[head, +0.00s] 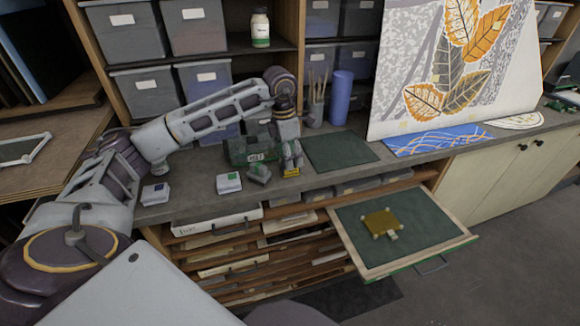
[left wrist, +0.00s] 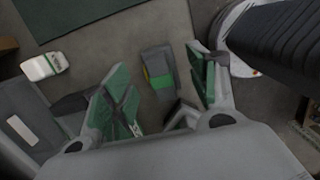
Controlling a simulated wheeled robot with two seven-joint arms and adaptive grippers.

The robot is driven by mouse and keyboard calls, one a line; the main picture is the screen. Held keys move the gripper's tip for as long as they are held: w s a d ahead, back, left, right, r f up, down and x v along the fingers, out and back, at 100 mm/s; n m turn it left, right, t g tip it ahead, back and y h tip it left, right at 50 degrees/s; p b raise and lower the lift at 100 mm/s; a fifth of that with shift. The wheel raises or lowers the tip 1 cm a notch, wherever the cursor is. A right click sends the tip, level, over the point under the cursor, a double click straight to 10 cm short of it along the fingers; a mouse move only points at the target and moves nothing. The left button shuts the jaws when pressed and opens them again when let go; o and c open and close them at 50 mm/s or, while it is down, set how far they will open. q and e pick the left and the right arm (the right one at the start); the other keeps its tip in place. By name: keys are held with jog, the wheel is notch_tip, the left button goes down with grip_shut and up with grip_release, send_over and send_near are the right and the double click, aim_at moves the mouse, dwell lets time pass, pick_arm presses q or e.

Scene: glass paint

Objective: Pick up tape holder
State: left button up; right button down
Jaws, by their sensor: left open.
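In the left wrist view a dark grey tape holder (left wrist: 157,66) with a green and yellow part lies on the grey worktop, in the gap ahead of my fingers. My left gripper (left wrist: 165,95) is open, with one green-padded finger to each side of this gap. No contact with the holder shows. My right gripper is out of view.
A green mat (head: 340,149) and a blue roll (head: 341,98) are to the right of the gripper. Small white boxes (head: 229,182) lie to the left. Grey bins (head: 138,93) stand behind. An open drawer (head: 444,241) juts out below the worktop.

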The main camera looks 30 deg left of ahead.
pick_arm(q)
notch_tip(320, 180, down, 4)
jog(key=shift+d+r+p, duration=0.15)
jog(key=shift+r+p, duration=0.1)
jog(key=shift+p, duration=0.15)
jog(key=shift+w+f, duration=0.1)
jog(key=shift+f, duration=0.5)
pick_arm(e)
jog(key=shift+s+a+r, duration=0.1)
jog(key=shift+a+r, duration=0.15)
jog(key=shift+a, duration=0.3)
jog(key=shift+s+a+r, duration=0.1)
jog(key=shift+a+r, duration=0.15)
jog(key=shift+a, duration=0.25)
